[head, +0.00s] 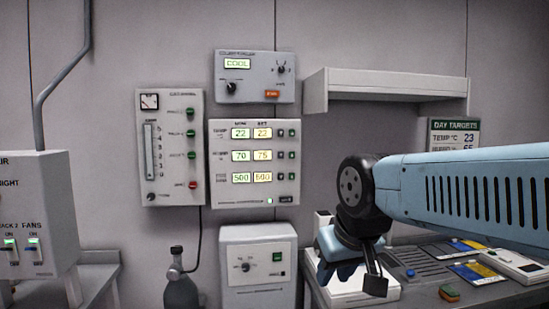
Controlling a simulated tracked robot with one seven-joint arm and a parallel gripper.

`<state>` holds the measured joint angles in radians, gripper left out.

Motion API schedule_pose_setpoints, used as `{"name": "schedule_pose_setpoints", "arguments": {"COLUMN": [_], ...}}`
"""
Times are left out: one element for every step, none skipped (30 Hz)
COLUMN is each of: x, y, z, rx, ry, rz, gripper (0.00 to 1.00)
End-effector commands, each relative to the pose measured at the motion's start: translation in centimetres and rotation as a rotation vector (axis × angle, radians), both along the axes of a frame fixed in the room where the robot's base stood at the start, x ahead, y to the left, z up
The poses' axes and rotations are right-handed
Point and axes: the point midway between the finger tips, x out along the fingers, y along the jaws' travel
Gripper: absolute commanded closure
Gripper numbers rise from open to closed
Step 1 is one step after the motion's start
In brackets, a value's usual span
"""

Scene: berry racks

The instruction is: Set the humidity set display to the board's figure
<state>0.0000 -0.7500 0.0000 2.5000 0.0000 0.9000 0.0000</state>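The climate panel (213,190) on the wall has three rows, with a now column and a set column. The middle row, which looks labelled humidity, shows 70 now; its humidity set display (263,156) reads 75. The day targets board (454,126) at right reads temp 23; the line below appears to be 65, partly hidden by my arm. My gripper (352,272) points down at lower right, well apart from the panel. Its opening is unclear.
A cool unit (258,90) hangs above the panel, and a box with a gauge (158,195) to its left. A white shelf (390,80) projects at upper right. A bench (505,292) with cards and devices lies below my arm. A dark bottle (180,292) stands lower left.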

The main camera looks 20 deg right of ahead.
Motion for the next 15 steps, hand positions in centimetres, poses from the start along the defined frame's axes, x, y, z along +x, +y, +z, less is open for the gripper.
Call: {"name": "schedule_pose_setpoints", "arguments": {"x": [0.0, 0.0, 0.0, 0.0, 0.0, 0.0, 0.0, 0.0, 0.0, 0.0, 0.0, 0.0, 0.0, 0.0, 0.0], "y": [0.0, 0.0, 0.0, 0.0, 0.0, 0.0, 0.0, 0.0, 0.0, 0.0, 0.0, 0.0, 0.0, 0.0, 0.0], "z": [0.0, 0.0, 0.0, 0.0, 0.0, 0.0, 0.0, 0.0, 0.0, 0.0, 0.0, 0.0, 0.0, 0.0, 0.0], "rx": [0.0, 0.0, 0.0, 0.0, 0.0, 0.0, 0.0, 0.0, 0.0, 0.0, 0.0, 0.0, 0.0, 0.0, 0.0], "ry": [0.0, 0.0, 0.0, 0.0, 0.0, 0.0, 0.0, 0.0, 0.0, 0.0, 0.0, 0.0, 0.0, 0.0, 0.0], "rz": [0.0, 0.0, 0.0, 0.0, 0.0, 0.0, 0.0, 0.0, 0.0, 0.0, 0.0, 0.0, 0.0, 0.0, 0.0], "gripper": [0.74, 0.77, 0.8, 0.83, 0.86, 0.9, 0.93, 0.96, 1.0, 1.0, 1.0, 1.0, 1.0, 1.0, 1.0]}}
